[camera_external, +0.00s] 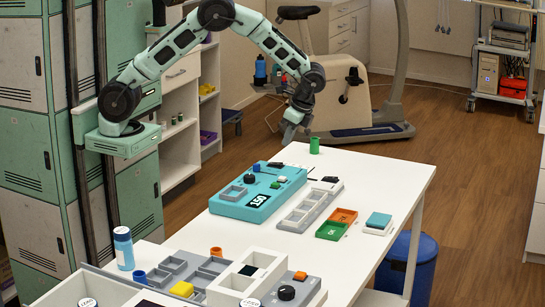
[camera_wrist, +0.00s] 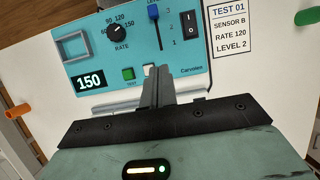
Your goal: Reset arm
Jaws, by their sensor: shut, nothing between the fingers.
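My arm reaches over from the left in the external view, bent at its elbow, with my gripper (camera_external: 288,138) above the far end of the white table (camera_external: 385,170). In the wrist view my gripper's fingers (camera_wrist: 156,84) are together with nothing between them. Beyond the fingertips is a teal test panel (camera_wrist: 130,50), also in the external view (camera_external: 240,211). It has a display reading 150, a black rate knob (camera_wrist: 116,32), a blue slider (camera_wrist: 153,12), a black rocker switch (camera_wrist: 190,24) and a green button (camera_wrist: 128,73). The fingers hide part of its lower edge.
A green cup (camera_external: 314,146) stands near the table's far edge. Grey trays (camera_external: 304,214), orange and green boxes (camera_external: 331,232) and a teal-topped block (camera_external: 378,222) lie beside the panel. A nearer table holds bins and a blue bottle (camera_external: 123,250). A blue barrel (camera_external: 424,262) stands on the right.

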